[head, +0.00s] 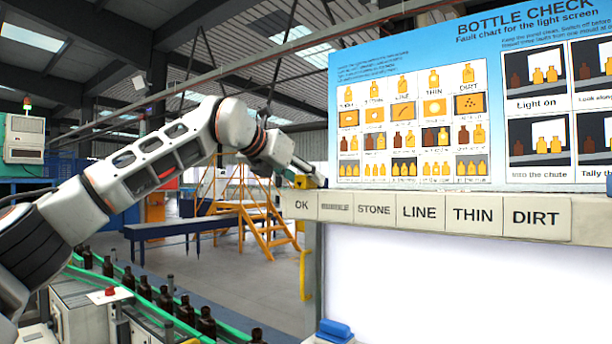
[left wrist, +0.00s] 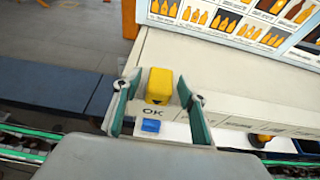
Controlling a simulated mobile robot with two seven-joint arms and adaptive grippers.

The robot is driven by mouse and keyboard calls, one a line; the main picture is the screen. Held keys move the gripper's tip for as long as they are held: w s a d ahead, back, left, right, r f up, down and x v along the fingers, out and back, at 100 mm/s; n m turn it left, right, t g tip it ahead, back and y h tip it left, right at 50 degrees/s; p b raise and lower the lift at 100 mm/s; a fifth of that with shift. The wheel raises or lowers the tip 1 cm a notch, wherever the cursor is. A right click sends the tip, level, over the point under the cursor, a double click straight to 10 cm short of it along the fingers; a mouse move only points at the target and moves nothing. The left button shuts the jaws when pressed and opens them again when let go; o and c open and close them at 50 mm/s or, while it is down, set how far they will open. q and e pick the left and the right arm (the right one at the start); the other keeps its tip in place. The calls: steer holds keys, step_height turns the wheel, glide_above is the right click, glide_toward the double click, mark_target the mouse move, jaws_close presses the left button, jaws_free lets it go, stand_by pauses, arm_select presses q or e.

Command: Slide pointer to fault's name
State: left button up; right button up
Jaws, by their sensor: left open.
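The yellow pointer block (head: 301,182) sits at the left end of the pale rail (head: 455,200), above the OK label (head: 302,206). To its right follow a label too blurred to read, then STONE (head: 374,210), LINE (head: 420,211), THIN (head: 473,215) and DIRT (head: 535,217). My left gripper (head: 312,178) is at the pointer. In the left wrist view the open left gripper (left wrist: 157,82) has one finger on each side of the yellow pointer (left wrist: 159,86), with a gap visible on both sides. My right gripper is not in view.
The fault chart (head: 400,130) stands behind the rail. A white light screen (head: 450,290) lies below it, with a blue object (head: 335,329) at its lower left. Dark bottles (head: 185,311) line a green-edged conveyor at lower left. The rail right of the pointer looks clear.

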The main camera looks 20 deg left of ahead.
arm_select(q)
steer(key=shift+w+d+f, duration=0.15)
steer(key=shift+w, duration=0.25)
jaws_close()
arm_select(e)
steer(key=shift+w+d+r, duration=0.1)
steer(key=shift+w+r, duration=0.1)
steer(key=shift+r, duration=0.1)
arm_select(q)
steer(key=shift+d, duration=0.1)
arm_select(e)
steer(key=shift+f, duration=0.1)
